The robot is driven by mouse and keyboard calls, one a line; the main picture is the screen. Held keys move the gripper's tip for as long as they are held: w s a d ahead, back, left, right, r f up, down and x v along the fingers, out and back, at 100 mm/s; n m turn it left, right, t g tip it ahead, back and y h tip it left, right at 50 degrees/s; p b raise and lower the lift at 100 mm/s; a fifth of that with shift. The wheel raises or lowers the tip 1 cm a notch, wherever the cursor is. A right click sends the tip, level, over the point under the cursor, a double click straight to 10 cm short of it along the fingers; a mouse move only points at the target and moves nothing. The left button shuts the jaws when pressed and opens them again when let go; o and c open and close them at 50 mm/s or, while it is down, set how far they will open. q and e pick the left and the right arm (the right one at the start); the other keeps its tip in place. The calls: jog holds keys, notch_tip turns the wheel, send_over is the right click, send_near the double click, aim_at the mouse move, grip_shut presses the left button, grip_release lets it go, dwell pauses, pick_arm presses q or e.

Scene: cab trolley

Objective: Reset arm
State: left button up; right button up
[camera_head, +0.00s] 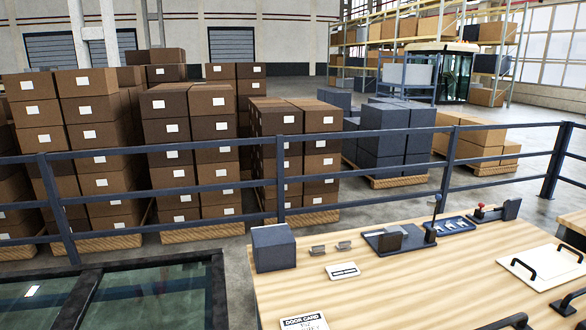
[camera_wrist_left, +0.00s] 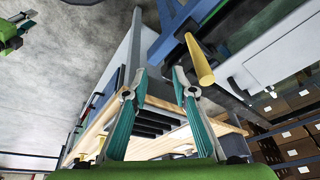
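The left wrist view shows my left gripper (camera_wrist_left: 159,72) with its two teal and grey fingers apart and nothing between the tips. A wooden-topped trolley or bench edge and dark slats lie behind the fingers. A green part with grey ends (camera_wrist_left: 18,35) at the top left of that view looks like my other gripper, too small and cut off to tell its opening. Neither gripper shows in the head view.
A wooden worktop (camera_head: 375,290) holds a dark grey box (camera_head: 273,248), a black device (camera_head: 399,239), a small tray (camera_head: 449,226) and a white board with black handles (camera_head: 541,262). A blue railing (camera_head: 340,141) runs behind it. A yellow bar (camera_wrist_left: 199,60) is near the left fingers.

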pick_arm(q)
jog(key=s+a+r+n+y, duration=0.1)
jog(key=s+a+n, duration=0.3)
jog(key=s+n, duration=0.1)
notch_tip(320, 180, down, 34)
jog(key=s+r+g+b, duration=0.1)
jog(key=s+b, duration=0.1)
jog(key=b, duration=0.4)
jog(key=s+a+f+g+b, duration=0.1)
jog(key=s+a+f+b, duration=0.2)
jog(key=s+f, duration=1.3)
notch_tip(320, 180, down, 3)
jog(key=shift+s+f+m+b, duration=0.2)
jog(key=shift+m+b, duration=0.1)
jog(key=shift+b, duration=0.2)
